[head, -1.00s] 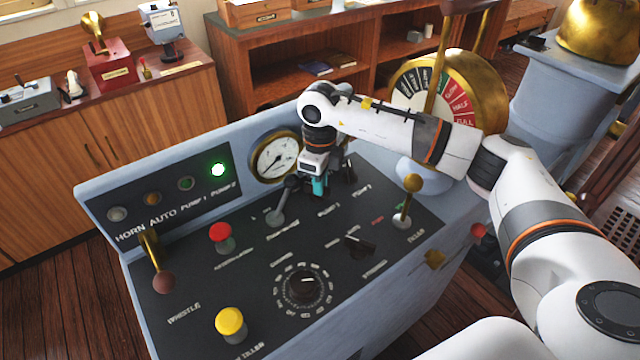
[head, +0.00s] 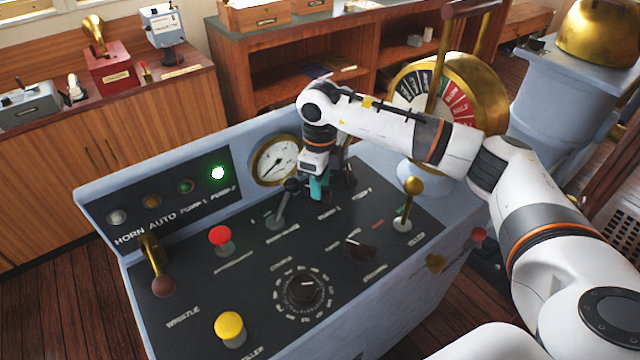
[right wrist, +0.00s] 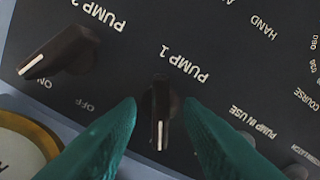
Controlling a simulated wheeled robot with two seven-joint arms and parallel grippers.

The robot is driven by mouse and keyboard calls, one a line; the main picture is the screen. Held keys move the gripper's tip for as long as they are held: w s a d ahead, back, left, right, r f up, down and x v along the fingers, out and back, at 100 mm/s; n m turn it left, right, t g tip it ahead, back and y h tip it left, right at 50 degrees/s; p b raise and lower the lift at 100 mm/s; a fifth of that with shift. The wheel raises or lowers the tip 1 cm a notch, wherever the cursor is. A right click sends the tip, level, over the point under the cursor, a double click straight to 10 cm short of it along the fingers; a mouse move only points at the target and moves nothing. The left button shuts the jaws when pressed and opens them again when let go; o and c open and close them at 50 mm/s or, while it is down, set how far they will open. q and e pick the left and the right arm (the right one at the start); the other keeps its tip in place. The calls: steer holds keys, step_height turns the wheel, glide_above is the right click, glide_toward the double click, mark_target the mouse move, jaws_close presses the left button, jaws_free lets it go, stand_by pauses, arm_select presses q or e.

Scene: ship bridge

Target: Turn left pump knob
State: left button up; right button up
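The left pump knob, a black knob labelled PUMP 1 (right wrist: 161,112), is centred in the right wrist view, its white line pointing to the bottom of the picture. In the head view my gripper hides it. My right gripper (right wrist: 160,125) has its two green fingers apart, one on each side of this knob, with narrow gaps visible. In the head view the right gripper (head: 319,187) points down at the back of the console panel. The PUMP 2 knob (right wrist: 60,52) is beside it, its white line towards ON. My left gripper is not in view.
A lever (head: 280,207) stands just left of the gripper, and a round gauge (head: 275,161) sits behind it. A brass-topped lever (head: 406,205) is to the right. A red button (head: 220,237), yellow button (head: 230,326) and dial (head: 304,290) lie nearer. One green lamp (head: 218,173) is lit.

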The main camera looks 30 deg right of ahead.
step_height(320, 180, up, 11)
steer(key=b, duration=0.2)
steer(key=shift+r, duration=0.1)
stand_by(0.4)
